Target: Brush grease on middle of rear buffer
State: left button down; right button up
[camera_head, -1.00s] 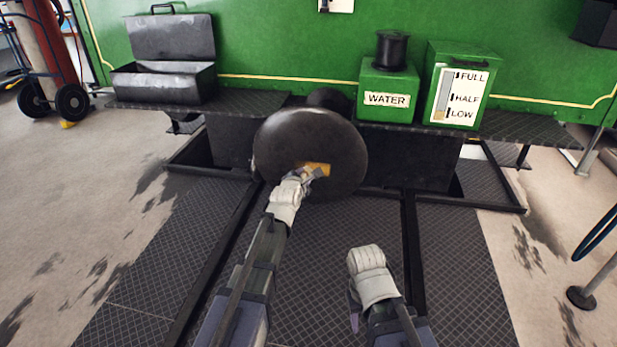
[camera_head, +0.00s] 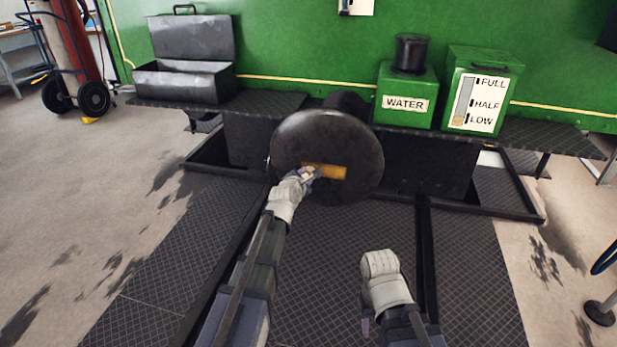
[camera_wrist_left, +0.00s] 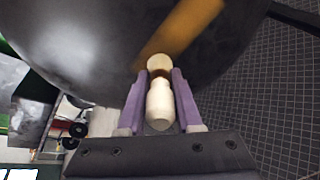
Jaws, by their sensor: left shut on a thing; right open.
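The rear buffer (camera_head: 325,130) is a large dark round disc in front of the green tram. An amber grease streak (camera_head: 333,171) lies across its face, a little below the middle. My left gripper (camera_head: 309,175) is at the left end of the streak. In the left wrist view, my left gripper (camera_wrist_left: 160,88) is shut on a pale wooden brush handle (camera_wrist_left: 160,105). The streak also shows there (camera_wrist_left: 180,32), just beyond the handle; the bristles cannot be made out. My right gripper (camera_head: 381,272) is low, right of the left arm, apart from the buffer; its fingers are mostly hidden.
An open grey metal toolbox (camera_head: 182,82) stands on the dark ledge at left. A green water box (camera_head: 405,98) and a green level-gauge box (camera_head: 480,95) stand at right. Dark frame rails edge the checker-plate floor (camera_head: 340,250). A hand truck (camera_head: 75,60) is far left.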

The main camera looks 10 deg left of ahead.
pick_arm(q)
jog(key=shift+a, duration=1.7)
jog(key=shift+d+r+p, duration=0.3)
jog(key=shift+d, duration=0.35)
jog(key=shift+d+r+p, duration=0.3)
jog(key=shift+d, duration=0.35)
jog(key=shift+d+r+p, duration=0.3)
jog(key=shift+d, duration=0.35)
jog(key=shift+s+d, duration=0.1)
jog(key=shift+d, duration=1.8)
jog(key=shift+d, duration=1.9)
